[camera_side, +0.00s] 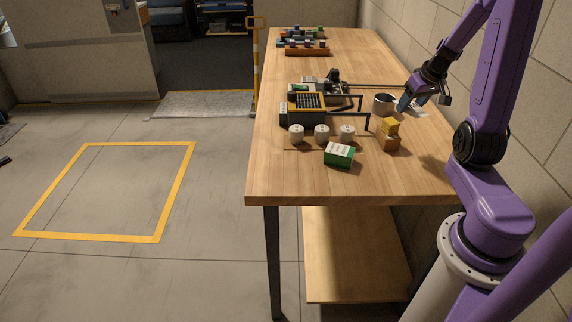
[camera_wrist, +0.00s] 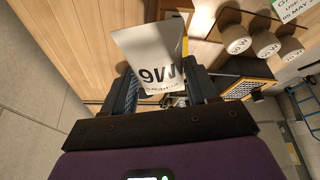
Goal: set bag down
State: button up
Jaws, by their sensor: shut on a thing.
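A small white bag (camera_wrist: 150,50) marked "M6" is held between the two blue-padded fingers of my gripper (camera_wrist: 163,88) in the wrist view. The print is upside down there.
Black hook arms (camera_side: 366,118) reach out from a yellow-and-black unit (camera_side: 306,102). The table's front (camera_side: 330,187) is clear. A wall borders the right.

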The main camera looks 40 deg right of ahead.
jog(key=w+a+n+y, duration=0.1)
jog(key=w+a+n, duration=0.3)
jog(key=a, duration=0.5)
jog(key=w+a+n+y, duration=0.2)
jog(key=w+a+n, duration=0.2)
jog(key=a, duration=0.5)
jog(key=s+a+n+y, duration=0.15)
jog(key=a+n, duration=0.45)
jog(key=a, duration=0.9)
send_near(277, 167)
jog(key=shift+w+a+f+g+y, duration=0.25)
jog(key=shift+w+a+f+g, duration=0.15)
jog(key=shift+w+a, duration=0.25)
jog(key=shift+w+f, duration=0.5)
jog(key=shift+f, duration=0.1)
jog(key=shift+w+f, duration=0.15)
jog(key=shift+f, duration=1.45)
jog(key=shift+f, duration=0.1)
